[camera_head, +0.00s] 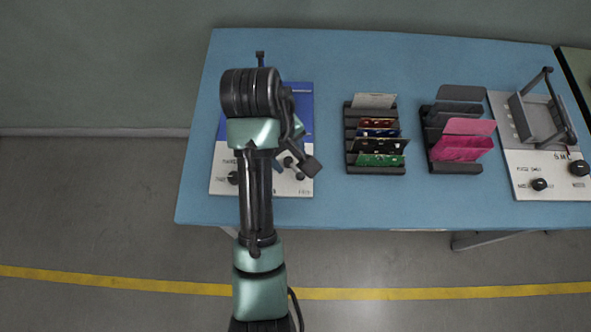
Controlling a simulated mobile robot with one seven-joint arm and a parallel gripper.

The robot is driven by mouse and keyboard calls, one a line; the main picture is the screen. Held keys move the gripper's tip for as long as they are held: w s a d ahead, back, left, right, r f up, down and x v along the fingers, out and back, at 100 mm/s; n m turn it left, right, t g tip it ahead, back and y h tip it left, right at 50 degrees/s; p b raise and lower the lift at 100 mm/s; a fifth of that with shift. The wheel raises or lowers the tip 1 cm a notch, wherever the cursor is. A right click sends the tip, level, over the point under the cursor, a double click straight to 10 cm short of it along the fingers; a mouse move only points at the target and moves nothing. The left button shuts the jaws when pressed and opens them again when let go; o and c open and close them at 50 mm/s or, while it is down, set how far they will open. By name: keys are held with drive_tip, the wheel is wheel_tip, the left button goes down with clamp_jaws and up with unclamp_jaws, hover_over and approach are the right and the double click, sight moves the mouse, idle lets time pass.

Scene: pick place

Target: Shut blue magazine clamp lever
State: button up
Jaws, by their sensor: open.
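The blue-and-white clamp unit (303,100) sits at the left of the blue table, with a blue upper part and a white front panel. My arm covers much of it. A thin dark piece with a short crossbar (260,57) sticks up behind my arm and may be the clamp lever. Its lower end is hidden, so its connection and angle cannot be told. My gripper (293,163) is open, over the right side of the unit's white panel near a dark knob. Contact with the unit cannot be made out.
A black rack (377,170) holds several upright cards. A second rack (455,167) holds grey and pink plates. A white unit with a raised grey frame (543,108) and black knobs stands at the right. The table's front strip (400,207) is clear.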

sight(297, 172)
drive_tip(key=f+b, duration=0.1)
drive_tip(key=f, duration=0.1)
drive_tip(key=d+f+b, duration=0.1)
drive_tip(key=f, duration=0.2)
drive_tip(key=w+f+b, duration=0.1)
drive_tip(key=f+b, duration=0.1)
drive_tip(key=f, duration=0.1)
drive_tip(key=shift+d+f, duration=0.15)
drive_tip(key=shift+f, duration=0.1)
drive_tip(key=shift+c, duration=0.3)
clamp_jaws()
